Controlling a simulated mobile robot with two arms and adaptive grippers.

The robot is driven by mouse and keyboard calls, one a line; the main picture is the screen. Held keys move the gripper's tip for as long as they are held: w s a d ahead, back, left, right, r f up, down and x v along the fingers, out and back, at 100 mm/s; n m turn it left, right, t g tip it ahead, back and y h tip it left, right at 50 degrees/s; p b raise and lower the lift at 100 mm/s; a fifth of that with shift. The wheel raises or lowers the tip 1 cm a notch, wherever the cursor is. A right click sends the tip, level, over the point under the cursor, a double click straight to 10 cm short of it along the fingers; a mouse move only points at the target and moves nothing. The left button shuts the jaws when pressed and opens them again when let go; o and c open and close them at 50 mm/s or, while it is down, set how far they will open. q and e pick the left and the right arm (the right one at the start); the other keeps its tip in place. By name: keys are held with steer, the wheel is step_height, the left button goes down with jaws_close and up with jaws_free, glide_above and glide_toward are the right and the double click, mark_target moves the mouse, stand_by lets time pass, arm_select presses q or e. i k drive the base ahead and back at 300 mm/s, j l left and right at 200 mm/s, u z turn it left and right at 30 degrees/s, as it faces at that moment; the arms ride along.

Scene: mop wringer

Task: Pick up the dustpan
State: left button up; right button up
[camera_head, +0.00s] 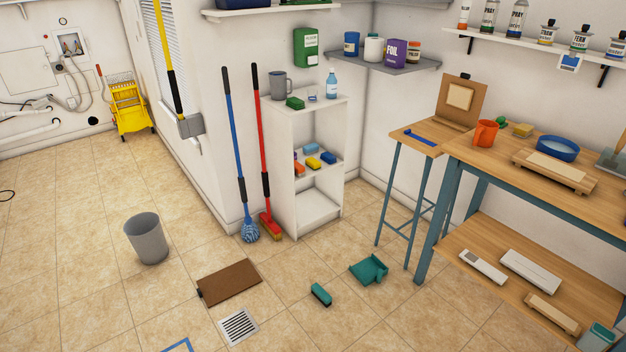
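The teal dustpan (369,270) lies on the tiled floor right of the picture's middle, in front of the wooden stand's legs. A small teal brush (321,295) lies on the floor to its left, apart from it. Neither of my grippers shows in the head view, so nothing is seen touching the dustpan.
A workbench (480,165) with a low shelf stands to the right of the dustpan. A white shelf unit (310,213), blue mop (248,230) and red broom (268,225) stand behind. A brown mat (229,282), floor drain (238,326) and grey bin (147,240) lie left. Floor around the dustpan is mostly clear.

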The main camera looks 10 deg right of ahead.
mark_target(370, 270)
steer(key=i+j, duration=0.1)
steer(key=i, duration=0.65)
steer(key=i+j, duration=0.15)
steer(key=i, duration=0.6)
steer(key=j+u, duration=0.05)
